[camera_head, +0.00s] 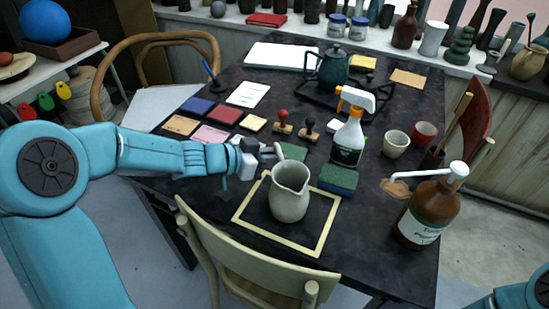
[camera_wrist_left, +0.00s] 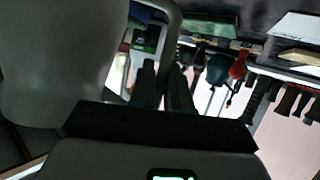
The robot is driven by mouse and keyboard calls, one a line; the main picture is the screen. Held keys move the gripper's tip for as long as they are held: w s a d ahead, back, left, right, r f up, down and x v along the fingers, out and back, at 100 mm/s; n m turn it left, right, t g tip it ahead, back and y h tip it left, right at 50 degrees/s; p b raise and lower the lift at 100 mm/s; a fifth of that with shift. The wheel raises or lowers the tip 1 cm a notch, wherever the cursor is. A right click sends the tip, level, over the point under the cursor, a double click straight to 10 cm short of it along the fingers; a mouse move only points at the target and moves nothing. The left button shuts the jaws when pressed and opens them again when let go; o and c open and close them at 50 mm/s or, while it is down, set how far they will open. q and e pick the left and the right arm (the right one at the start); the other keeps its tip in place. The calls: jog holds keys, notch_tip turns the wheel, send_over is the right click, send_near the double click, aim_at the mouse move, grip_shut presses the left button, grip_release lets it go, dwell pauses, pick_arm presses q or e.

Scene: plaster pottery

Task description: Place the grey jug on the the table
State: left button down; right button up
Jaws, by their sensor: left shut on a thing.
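The grey jug (camera_head: 289,192) is upright above or on a dark panel with a pale frame (camera_head: 244,216) at the near side of the black table (camera_head: 375,263). I cannot tell whether its base touches. My left gripper (camera_head: 270,153) comes in from the left and is shut on the jug at its upper back side, where the handle is. In the left wrist view the jug (camera_wrist_left: 55,60) fills the left side, very close, and the dark fingers (camera_wrist_left: 162,88) are beside it at its handle. The exact grip is partly hidden. My right gripper is out of view.
A green-and-blue sponge (camera_head: 337,180), a spray bottle (camera_head: 349,138) and stamps (camera_head: 283,122) are close behind the jug. A brown pump bottle (camera_head: 428,215) and two cups (camera_head: 396,144) stand to the right. A chair back (camera_head: 255,272) is in front. Bare table lies right of the frame.

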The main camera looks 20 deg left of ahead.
pick_arm(q)
jog(key=shift+f, duration=0.15)
jog(key=c, duration=1.1)
grip_release()
jog(key=shift+s+a+r, duration=0.15)
jog(key=shift+a+r, duration=0.1)
jog(key=shift+r, duration=0.1)
jog(key=p+v, duration=0.3)
jog(key=v, duration=0.8)
jog(key=shift+s+p, duration=0.2)
jog(key=shift+p, duration=0.1)
